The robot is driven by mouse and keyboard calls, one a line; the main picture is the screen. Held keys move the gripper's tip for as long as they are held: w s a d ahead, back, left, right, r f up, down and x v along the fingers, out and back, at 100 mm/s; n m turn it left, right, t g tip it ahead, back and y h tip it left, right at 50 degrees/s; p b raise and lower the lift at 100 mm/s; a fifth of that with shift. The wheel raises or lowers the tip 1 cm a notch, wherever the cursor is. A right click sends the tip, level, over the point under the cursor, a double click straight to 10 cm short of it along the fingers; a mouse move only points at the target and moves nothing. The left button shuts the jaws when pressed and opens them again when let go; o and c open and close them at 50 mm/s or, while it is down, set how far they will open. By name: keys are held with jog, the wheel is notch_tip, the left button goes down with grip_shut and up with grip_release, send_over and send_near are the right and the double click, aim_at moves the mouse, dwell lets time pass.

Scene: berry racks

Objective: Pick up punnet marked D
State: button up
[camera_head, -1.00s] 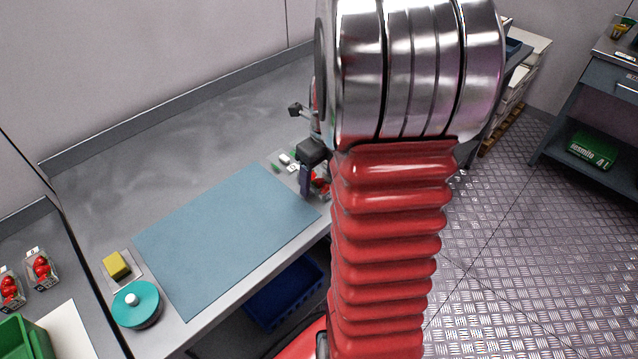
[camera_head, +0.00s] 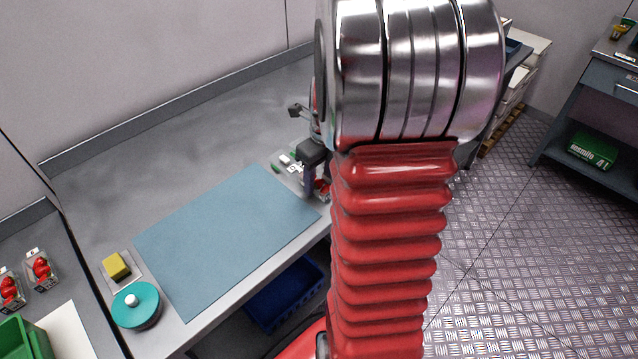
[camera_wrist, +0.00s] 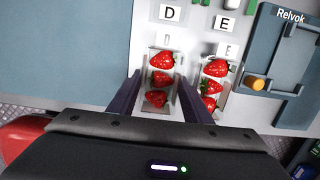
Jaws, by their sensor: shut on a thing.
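The punnet marked D (camera_wrist: 160,80) shows in the wrist view as a clear tray with several red strawberries in a row. A white card with the letter D (camera_wrist: 170,13) lies above it in the picture. My gripper (camera_wrist: 158,76) has one dark finger on each side of this punnet and is shut on it. The punnet appears to be still at bench level. In the head view my gripper (camera_head: 309,182) is beside my arm at the right end of the blue mat, and the punnet is mostly hidden there.
A second strawberry punnet (camera_wrist: 214,80), with a card E, stands close to my right finger. A grey-blue device marked Relvok (camera_wrist: 285,60) is further right. The blue mat (camera_head: 230,235) is bare. A teal-lidded pot (camera_head: 137,305) and yellow block (camera_head: 116,265) stand at its left.

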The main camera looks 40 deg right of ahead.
aim_at(319, 181)
jog(key=shift+r, duration=0.1)
notch_tip(319, 181, up, 10)
dwell(0.5)
dwell(0.6)
